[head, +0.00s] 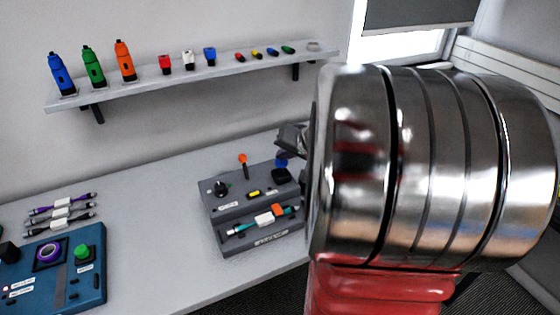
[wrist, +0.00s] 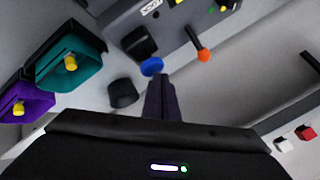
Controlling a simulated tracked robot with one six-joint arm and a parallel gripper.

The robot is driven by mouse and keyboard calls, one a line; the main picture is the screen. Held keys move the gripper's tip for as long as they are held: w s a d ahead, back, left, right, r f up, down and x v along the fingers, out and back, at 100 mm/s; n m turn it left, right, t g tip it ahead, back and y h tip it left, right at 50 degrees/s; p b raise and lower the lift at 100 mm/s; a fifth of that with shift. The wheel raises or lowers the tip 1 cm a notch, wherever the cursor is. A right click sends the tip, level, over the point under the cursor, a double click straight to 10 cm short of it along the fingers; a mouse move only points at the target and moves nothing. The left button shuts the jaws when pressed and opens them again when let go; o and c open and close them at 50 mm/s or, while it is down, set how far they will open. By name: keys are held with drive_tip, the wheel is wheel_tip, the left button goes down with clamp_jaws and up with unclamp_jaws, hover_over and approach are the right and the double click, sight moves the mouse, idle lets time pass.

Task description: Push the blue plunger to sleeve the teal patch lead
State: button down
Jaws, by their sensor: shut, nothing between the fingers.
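The blue plunger (head: 281,162) stands at the back right of the grey sleeving station (head: 222,238), above a black block. In the wrist view the plunger's round blue head (wrist: 152,66) is just beyond my fingertips. My gripper (wrist: 160,79) is shut and empty, pointing towards the plunger. I cannot tell whether they touch. In the head view my gripper (head: 291,138) is a dark shape behind and above the plunger, partly hidden by my arm. The teal patch lead (head: 243,228) lies along the front of the station, with white and orange pieces on it.
An orange-knobbed lever (wrist: 203,55) stands beside the plunger. A teal bin (wrist: 85,72) and a purple bin (wrist: 35,104) show at left in the wrist view. A blue panel (head: 92,250) and several bundled leads (head: 62,212) are at left. Bare table lies between.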

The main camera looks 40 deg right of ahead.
sight(284, 163)
drive_tip(key=shift+f, duration=0.9)
idle(1.1)
drive_tip(key=shift+r, duration=1.8)
wheel_tip(284, 163, up, 6)
idle(0.4)
idle(0.8)
